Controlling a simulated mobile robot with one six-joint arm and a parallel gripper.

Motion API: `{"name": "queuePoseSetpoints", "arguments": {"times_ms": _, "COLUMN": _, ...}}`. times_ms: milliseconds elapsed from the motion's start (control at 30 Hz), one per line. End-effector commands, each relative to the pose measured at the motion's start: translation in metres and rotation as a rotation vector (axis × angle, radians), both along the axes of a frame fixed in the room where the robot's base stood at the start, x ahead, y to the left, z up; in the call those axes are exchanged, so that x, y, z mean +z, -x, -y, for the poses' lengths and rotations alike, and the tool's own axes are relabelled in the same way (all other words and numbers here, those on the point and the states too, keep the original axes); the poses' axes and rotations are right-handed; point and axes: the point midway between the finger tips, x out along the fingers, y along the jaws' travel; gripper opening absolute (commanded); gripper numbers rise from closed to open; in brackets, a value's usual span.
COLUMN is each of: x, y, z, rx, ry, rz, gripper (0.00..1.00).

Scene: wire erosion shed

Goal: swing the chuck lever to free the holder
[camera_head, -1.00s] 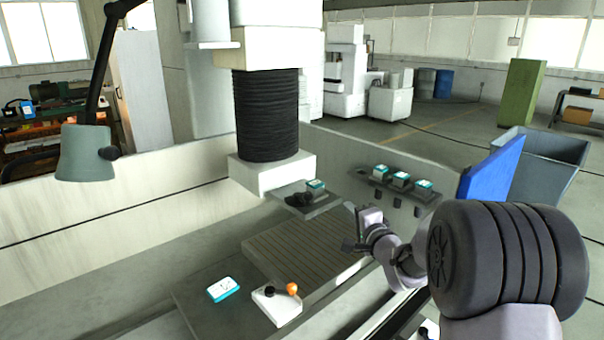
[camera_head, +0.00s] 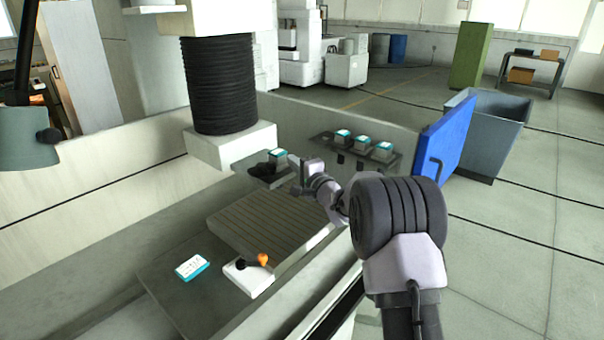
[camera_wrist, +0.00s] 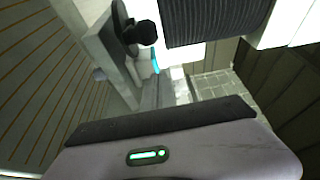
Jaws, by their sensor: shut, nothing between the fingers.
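A small holder with a teal and white top (camera_head: 279,156) sits on a grey ledge (camera_head: 268,180) below the machine's black bellows. A dark lever-like part with a black knob (camera_head: 262,169) is beside it. In the wrist view the black knob (camera_wrist: 147,32) stands at the upper left, with the teal edge of the holder (camera_wrist: 156,61) just below it. My gripper (camera_head: 297,176) is shut and empty, just right of the holder in the head view. In the wrist view its dark fingers (camera_wrist: 165,120) are apart from the knob. The lever's full shape is hard to make out.
A rack (camera_head: 353,150) with several teal-topped holders stands to the right. A slatted plate (camera_head: 255,222) lies in front. A white block (camera_head: 247,280) with an orange knob and a teal-edged device (camera_head: 192,267) are nearer. The blue panel (camera_head: 447,140) stands at right.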

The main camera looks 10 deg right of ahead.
Motion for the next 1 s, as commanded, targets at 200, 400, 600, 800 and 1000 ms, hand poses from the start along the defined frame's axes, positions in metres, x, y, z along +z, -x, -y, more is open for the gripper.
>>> {"name": "queuePoseSetpoints", "arguments": {"times_ms": 200, "x": -0.002, "y": 0.005, "z": -0.025, "rx": 0.0, "ry": 0.0, "rz": 0.001, "gripper": 0.0}}
{"name": "queuePoseSetpoints", "arguments": {"times_ms": 400, "x": -0.001, "y": 0.013, "z": -0.035, "rx": -0.001, "ry": 0.0, "rz": 0.0, "gripper": 0.0}}
{"name": "queuePoseSetpoints", "arguments": {"times_ms": 600, "x": 0.0, "y": 0.014, "z": -0.036, "rx": -0.001, "ry": 0.001, "rz": 0.0, "gripper": 0.0}}
{"name": "queuePoseSetpoints", "arguments": {"times_ms": 800, "x": -0.001, "y": 0.013, "z": -0.037, "rx": 0.0, "ry": 0.001, "rz": 0.0, "gripper": 0.0}}
{"name": "queuePoseSetpoints", "arguments": {"times_ms": 1000, "x": -0.002, "y": 0.007, "z": -0.042, "rx": 0.008, "ry": 0.001, "rz": -0.001, "gripper": 0.0}}
